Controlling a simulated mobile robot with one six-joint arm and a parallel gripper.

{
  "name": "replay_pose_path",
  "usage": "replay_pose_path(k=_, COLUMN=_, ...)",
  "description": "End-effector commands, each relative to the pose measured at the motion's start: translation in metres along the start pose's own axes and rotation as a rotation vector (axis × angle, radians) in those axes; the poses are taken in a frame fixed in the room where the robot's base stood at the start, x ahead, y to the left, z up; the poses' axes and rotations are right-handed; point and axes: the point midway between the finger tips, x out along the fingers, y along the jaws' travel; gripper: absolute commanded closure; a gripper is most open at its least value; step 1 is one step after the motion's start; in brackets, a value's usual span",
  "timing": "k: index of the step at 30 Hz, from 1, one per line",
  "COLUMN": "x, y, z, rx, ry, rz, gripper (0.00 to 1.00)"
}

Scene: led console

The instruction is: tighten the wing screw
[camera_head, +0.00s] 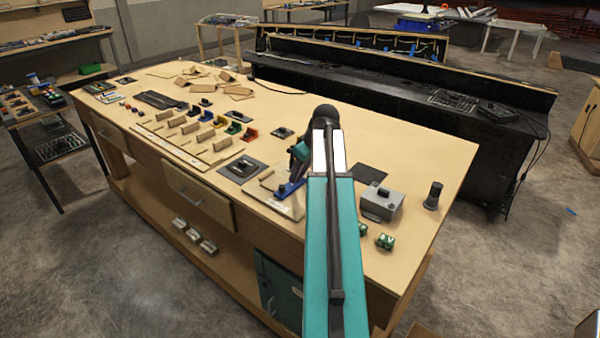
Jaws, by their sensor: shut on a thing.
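A pale board (268,197) lies near the front edge of the workbench, with a blue fixture (291,188) standing on it. My gripper (298,168) is at this blue fixture, pointing down, and is partly hidden behind my teal arm. It is shut on what seems to be the wing screw. The screw itself is too small and covered to make out, so I cannot tell how far it is turned.
A dark plate (243,168) and a row of coloured holders (220,121) lie to the left. A black console (380,90) stands behind.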

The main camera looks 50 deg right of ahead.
Motion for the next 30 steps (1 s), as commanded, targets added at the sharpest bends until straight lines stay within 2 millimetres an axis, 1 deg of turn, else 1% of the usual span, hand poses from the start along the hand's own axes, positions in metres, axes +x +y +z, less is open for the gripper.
replay_pose_path(k=1, x=-0.002, y=0.001, z=-0.002, rx=0.000, ry=0.006, rz=0.003, gripper=0.68)
replay_pose_path(k=4, x=-0.001, y=0.001, z=-0.002, rx=0.000, ry=0.005, rz=0.003, gripper=0.51)
replay_pose_path(k=5, x=-0.001, y=0.001, z=-0.002, rx=0.000, ry=0.004, rz=0.003, gripper=0.50)
replay_pose_path(k=14, x=-0.001, y=0.001, z=-0.001, rx=-0.001, ry=0.002, rz=0.001, gripper=0.50)
replay_pose_path(k=20, x=-0.006, y=0.001, z=-0.001, rx=-0.001, ry=0.003, rz=0.002, gripper=0.50)
replay_pose_path(k=23, x=-0.013, y=0.001, z=-0.001, rx=-0.001, ry=0.003, rz=0.002, gripper=0.50)
replay_pose_path(k=30, x=-0.037, y=0.001, z=-0.001, rx=-0.001, ry=0.004, rz=0.003, gripper=0.50)
